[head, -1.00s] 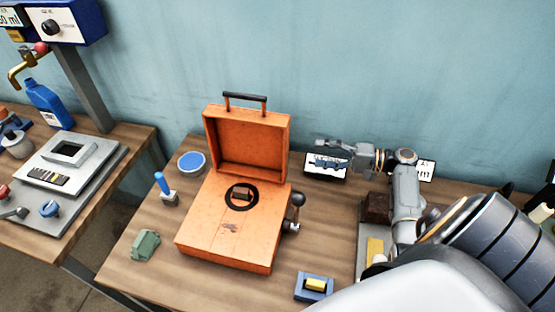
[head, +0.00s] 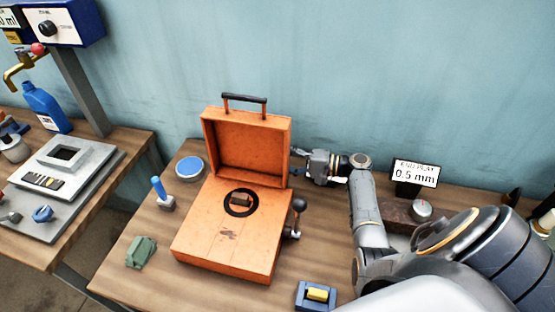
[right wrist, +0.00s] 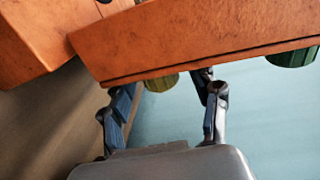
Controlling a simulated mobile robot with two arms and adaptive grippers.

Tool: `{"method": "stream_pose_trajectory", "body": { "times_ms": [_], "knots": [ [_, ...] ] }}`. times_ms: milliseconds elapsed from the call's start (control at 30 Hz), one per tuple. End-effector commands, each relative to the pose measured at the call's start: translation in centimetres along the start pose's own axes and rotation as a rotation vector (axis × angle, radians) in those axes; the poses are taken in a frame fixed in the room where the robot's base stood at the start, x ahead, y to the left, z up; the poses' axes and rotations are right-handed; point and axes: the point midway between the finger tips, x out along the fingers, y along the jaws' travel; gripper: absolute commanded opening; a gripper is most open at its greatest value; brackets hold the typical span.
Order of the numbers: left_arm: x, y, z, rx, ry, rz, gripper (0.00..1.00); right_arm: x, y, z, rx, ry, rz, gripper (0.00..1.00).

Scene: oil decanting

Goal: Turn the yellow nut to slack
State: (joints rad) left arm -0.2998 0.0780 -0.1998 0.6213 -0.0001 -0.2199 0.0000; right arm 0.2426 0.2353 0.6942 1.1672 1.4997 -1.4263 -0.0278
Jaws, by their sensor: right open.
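An orange case (head: 228,232) stands open on the wooden table, its lid (head: 245,147) raised at the back. In the right wrist view, the yellow nut (right wrist: 161,83) shows as a short ribbed piece under the edge of the orange case (right wrist: 200,45). My right gripper (right wrist: 165,95) is open, and the yellow nut appears between its two fingers; I cannot tell if they touch it. In the head view, my right gripper (head: 298,163) is by the right edge of the lid, its tips partly hidden. The nut is hidden there. My left gripper is not in view.
A green ribbed knob (right wrist: 292,57) also sits under the case edge. A black-knobbed lever (head: 297,208) sticks out of the case's right side. An "END PLAY 0.5 mm" display (head: 415,174) stands behind my right arm. A blue holder with a yellow block (head: 317,294) lies in front.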

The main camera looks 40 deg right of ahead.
Motion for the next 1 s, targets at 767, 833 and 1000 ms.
{"method": "stream_pose_trajectory", "body": {
  "times_ms": [767,833,1000],
  "knots": [
    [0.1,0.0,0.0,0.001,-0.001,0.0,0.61,1.6,0.0,0.0,0.0,0.0,0.0,0.06],
    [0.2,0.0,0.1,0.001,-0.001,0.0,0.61,1.6,0.1,0.0,0.0,0.0,0.0,0.06],
    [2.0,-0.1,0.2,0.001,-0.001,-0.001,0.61,1.7,0.7,0.0,0.001,0.0,-0.044,0.06]
  ]
}}
